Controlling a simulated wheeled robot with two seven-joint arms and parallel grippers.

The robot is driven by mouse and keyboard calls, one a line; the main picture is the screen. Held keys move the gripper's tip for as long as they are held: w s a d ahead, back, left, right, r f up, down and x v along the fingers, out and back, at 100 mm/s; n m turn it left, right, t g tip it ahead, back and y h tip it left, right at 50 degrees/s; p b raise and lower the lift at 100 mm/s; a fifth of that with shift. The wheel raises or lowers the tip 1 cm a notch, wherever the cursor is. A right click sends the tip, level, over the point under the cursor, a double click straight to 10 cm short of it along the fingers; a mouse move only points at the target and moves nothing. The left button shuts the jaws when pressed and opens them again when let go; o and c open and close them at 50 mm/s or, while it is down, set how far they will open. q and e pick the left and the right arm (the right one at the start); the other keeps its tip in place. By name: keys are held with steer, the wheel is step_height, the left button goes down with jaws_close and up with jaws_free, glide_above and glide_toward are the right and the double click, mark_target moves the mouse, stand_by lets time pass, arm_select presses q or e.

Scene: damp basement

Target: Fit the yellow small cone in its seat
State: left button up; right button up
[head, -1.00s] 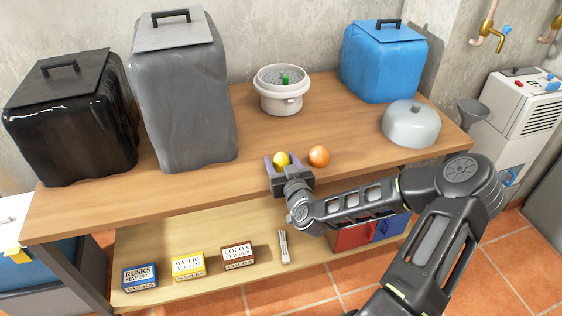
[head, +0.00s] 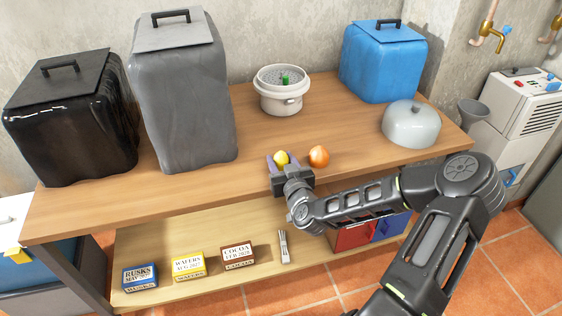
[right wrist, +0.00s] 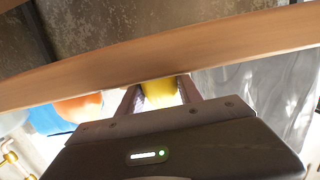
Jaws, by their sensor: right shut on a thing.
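A small yellow thing (head: 281,158) with a rounded outline is between the fingers of my right gripper (head: 280,160), near the front edge of the table. The gripper is shut on it. Its cone shape and underside cannot be made out. In the right wrist view the yellow thing (right wrist: 160,94) sits between the two fingertips (right wrist: 160,97), partly cut off by the wooden edge. No seat for it can be made out clearly. A white pot (head: 281,103) at the back holds a grey speckled surface with a small green thing (head: 286,78) on it. My left gripper is out of view.
An orange round thing (head: 319,156) stands just right of my right gripper. A grey dome (head: 411,126) is further right. Black (head: 75,125), grey (head: 185,105) and blue (head: 382,65) bins line the back. The table's middle (head: 262,135) is clear. A lower shelf holds small boxes.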

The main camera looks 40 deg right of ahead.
mark_target(281, 152)
step_height(281, 152, up, 10)
steer(key=shift+f+p, duration=0.15)
steer(key=shift+p, duration=0.9)
